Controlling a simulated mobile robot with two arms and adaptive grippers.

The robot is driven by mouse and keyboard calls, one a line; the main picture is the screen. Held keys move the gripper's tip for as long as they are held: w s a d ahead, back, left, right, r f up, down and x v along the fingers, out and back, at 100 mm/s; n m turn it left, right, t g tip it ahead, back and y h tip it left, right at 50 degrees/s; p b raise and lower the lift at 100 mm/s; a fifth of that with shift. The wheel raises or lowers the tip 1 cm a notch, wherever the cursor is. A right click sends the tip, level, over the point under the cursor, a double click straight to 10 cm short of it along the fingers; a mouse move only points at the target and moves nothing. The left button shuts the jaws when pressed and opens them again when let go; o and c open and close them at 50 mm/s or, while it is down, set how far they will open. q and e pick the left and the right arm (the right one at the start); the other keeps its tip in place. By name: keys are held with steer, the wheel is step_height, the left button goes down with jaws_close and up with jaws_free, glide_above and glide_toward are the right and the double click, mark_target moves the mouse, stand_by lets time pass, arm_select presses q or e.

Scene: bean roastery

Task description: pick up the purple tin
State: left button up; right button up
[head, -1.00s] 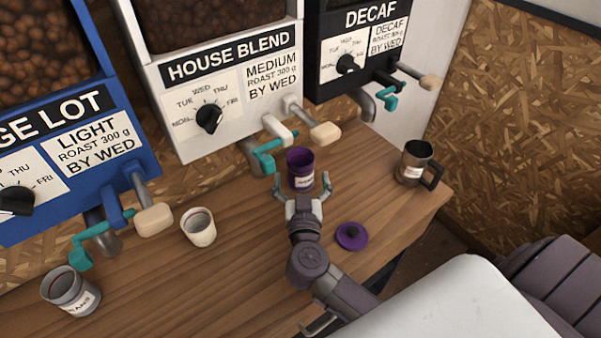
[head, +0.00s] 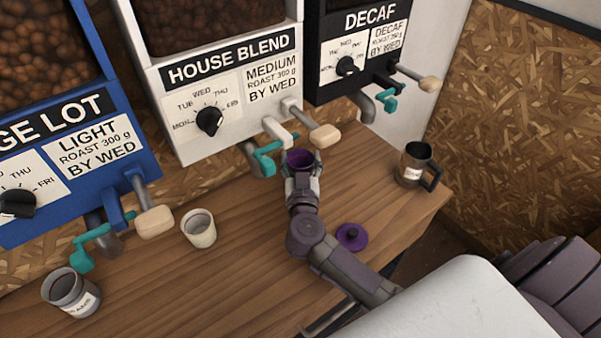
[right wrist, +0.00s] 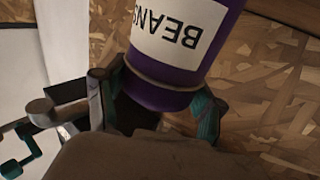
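The purple tin (head: 300,160) stands open-topped on the wooden counter, below and in front of the house blend dispenser. My right gripper (head: 302,172) has its fingers on both sides of the tin and looks closed against it. In the right wrist view the tin (right wrist: 172,92) appears upside down, with a white "BEANS" label, between the teal-padded fingers (right wrist: 160,100). In the head view my gripper hides most of the tin's body. My left gripper is not in view.
A purple lid (head: 351,236) lies right of my right arm. A dark mug (head: 412,168) stands at the right, a cream cup (head: 198,229) and grey tin (head: 70,291) at the left. The house blend dispenser's teal handle (head: 264,162) hangs close to the purple tin.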

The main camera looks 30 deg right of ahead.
steer(key=c, duration=0.8)
steer(key=shift+r, duration=0.1)
